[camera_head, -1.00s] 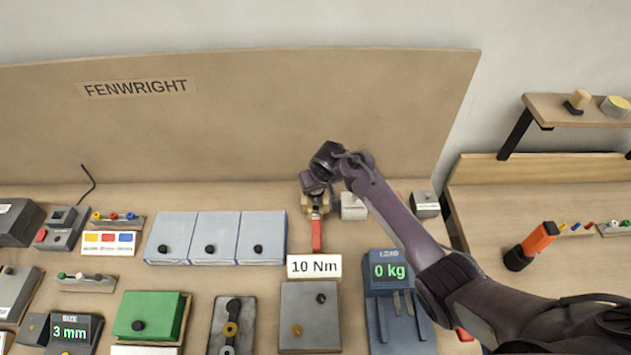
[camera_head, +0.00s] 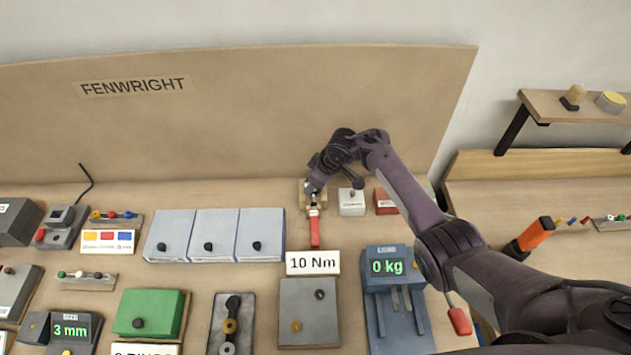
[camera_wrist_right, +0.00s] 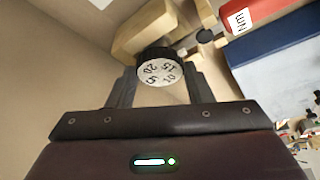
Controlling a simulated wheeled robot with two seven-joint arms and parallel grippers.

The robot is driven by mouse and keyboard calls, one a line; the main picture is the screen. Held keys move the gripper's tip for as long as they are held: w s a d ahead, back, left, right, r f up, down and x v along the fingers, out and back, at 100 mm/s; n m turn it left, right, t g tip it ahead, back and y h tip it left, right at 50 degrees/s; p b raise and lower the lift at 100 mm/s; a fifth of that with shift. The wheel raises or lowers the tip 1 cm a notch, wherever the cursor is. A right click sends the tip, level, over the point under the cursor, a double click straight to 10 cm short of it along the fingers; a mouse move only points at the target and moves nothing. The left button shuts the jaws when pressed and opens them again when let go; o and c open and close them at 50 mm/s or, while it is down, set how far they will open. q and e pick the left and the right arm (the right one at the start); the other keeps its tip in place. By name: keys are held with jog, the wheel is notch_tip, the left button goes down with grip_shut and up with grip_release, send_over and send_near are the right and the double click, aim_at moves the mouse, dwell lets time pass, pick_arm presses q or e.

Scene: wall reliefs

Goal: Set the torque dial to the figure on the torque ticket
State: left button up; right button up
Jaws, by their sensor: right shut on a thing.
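The torque ticket (camera_head: 313,263) is a white card reading "10 Nm" in the head view, standing behind a grey box. A red torque wrench (camera_head: 315,232) lies at the back of the bench, its far end by a wooden block. My right gripper (camera_head: 311,188) is at that far end. In the right wrist view, the torque dial (camera_wrist_right: 158,70), a white face with a black rim marked 5, 10, 15 and 20, sits between the fingers of my right gripper (camera_wrist_right: 155,80), which is shut on it. The red body (camera_wrist_right: 262,10) shows beside it. My left gripper is not in view.
A white box (camera_head: 351,203) and a red box (camera_head: 386,201) stand right of the wrench. A blue scale (camera_head: 386,268) reads "0 kg" in front. Blue-grey boxes (camera_head: 213,237) stand left. The upright back panel (camera_head: 230,120) is close behind my gripper.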

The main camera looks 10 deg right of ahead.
dwell(0.4)
jog(key=o, duration=1)
jog(key=shift+r, duration=0.1)
jog(key=v, duration=0.7)
jog(key=shift+s+d+r, duration=0.1)
jog(key=shift+d+r, duration=0.05)
jog(key=shift+r, duration=0.1)
